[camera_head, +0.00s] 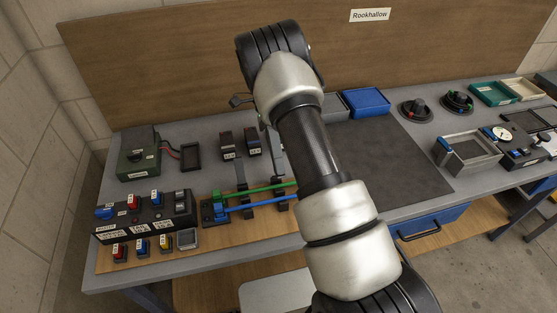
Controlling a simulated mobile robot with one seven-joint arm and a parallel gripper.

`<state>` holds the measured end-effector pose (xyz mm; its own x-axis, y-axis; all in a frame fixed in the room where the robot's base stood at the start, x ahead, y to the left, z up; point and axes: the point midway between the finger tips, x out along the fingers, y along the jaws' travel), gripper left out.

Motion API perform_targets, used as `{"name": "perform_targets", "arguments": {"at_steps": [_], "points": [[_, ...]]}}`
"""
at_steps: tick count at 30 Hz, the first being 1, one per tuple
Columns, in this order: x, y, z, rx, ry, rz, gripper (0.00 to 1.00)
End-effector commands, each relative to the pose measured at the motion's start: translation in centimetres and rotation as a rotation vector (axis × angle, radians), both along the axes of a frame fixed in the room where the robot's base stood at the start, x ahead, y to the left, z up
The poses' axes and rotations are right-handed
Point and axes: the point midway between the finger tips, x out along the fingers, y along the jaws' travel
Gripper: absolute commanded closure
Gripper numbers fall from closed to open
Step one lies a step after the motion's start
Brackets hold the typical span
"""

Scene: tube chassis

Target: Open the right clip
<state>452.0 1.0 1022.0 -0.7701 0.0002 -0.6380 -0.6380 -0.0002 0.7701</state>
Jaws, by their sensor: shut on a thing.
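The right clip (281,206) is a dark clip on the wooden board, beside the arm. A green tube (255,190) and a blue tube (253,205) run through the clip area from a blue fitting (219,208) at the left. The left clip (247,213) stands left of it, with a grey upright piece above it. My gripper (272,150) shows only in part, left of my arm and above the right clip. It is shut on what looks like the right clip; the contact and fingertips are mostly hidden.
A black switch box (145,218) and a green box (138,155) stand at the left. Two dark labelled blocks (240,145) stand behind the clips. A blue bin (366,102) is at the back. The dark mat (390,155) right of my arm is clear.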

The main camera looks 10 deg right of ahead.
Motion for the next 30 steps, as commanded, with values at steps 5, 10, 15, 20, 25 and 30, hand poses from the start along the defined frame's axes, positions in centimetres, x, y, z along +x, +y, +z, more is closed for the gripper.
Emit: {"name": "perform_targets", "arguments": {"at_steps": [5,10,15,20,25,30], "points": [[0.39,-0.04,0.0,-0.001,0.063,-0.001,1.0],[0.57,-0.04,0.08,-0.001,0.091,-0.001,1.0],[0.58,-0.02,0.16,0.0,0.099,0.0,1.0],[0.58,-0.02,0.16,0.0,0.099,0.0,1.0],[0.58,-0.02,0.16,0.0,0.098,0.0,0.78],[0.58,-0.02,0.16,0.0,0.098,0.0,0.7]]}}
